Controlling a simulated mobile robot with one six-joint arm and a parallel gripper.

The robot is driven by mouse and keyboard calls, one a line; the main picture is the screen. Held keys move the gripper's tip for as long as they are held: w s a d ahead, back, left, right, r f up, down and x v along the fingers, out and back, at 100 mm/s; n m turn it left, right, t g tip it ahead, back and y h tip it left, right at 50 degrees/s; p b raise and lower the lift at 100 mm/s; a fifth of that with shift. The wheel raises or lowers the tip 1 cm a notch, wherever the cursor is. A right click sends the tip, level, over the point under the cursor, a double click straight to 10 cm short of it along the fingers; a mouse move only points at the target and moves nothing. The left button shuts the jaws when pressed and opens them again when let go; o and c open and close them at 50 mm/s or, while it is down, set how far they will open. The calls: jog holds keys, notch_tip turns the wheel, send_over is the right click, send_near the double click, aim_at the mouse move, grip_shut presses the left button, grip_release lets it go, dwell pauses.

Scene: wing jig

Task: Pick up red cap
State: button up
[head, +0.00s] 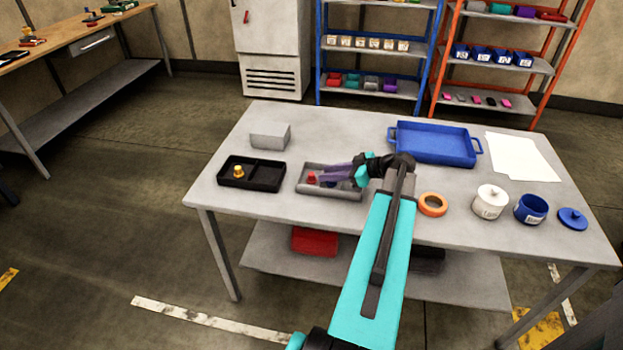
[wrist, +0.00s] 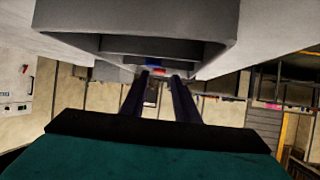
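The red cap (head: 311,178) is in the left part of the small grey tray (head: 347,194) on the table. My gripper (head: 325,173) reaches in low over this tray from the right, its purple fingers pointing left. Their tips are right beside the cap and partly cover it. In the wrist view the two dark fingers (wrist: 159,80) stand apart with a gap between them. A small red patch (wrist: 157,71) shows between the tips, probably the cap. I cannot tell whether the fingers touch it.
A blue tray (head: 436,158), orange ring (head: 433,204), white jar (head: 489,203), blue cup (head: 531,209) and blue lid (head: 573,218) stand right.

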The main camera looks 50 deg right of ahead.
aim_at(314, 175)
jog(key=shift+w+a+f+p, duration=0.1)
jog(key=shift+w+a+p, duration=0.1)
jog(key=shift+w+p, duration=0.15)
jog(key=shift+p+x, duration=0.8)
jog(key=shift+x, duration=1.4)
grip_shut()
